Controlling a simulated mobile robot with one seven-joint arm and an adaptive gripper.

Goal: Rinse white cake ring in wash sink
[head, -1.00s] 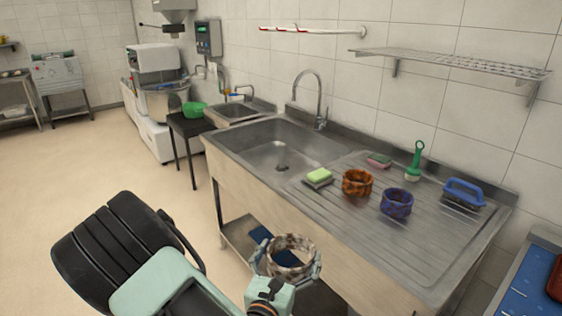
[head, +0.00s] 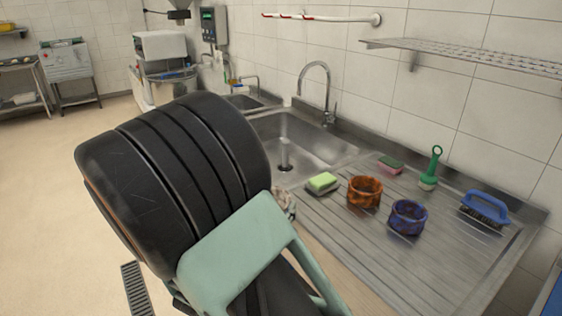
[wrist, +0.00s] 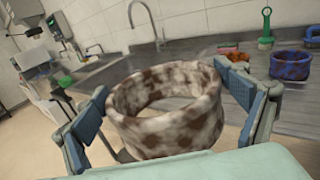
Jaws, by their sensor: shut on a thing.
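The white cake ring (wrist: 165,125), smeared with brown, is between the two blue-padded fingers of my gripper (wrist: 165,110) in the wrist view. The gripper is shut on it, and the ring's open top faces up. In the head view my arm hides most of the ring; only a small part of it (head: 284,202) shows beside the sink's front edge. The wash sink (head: 322,150) has an empty-looking steel basin with a drain. A tall curved tap (head: 328,90) stands behind it and also shows in the wrist view (wrist: 146,20).
On the ribbed drainboard (head: 385,262) right of the basin are a green-topped sponge (head: 322,182), an orange ring (head: 364,192), a blue ring (head: 408,218), a pink-green sponge (head: 390,166), a green brush (head: 430,170) and a blue-handled brush (head: 486,208). A wire shelf (head: 470,56) hangs above.

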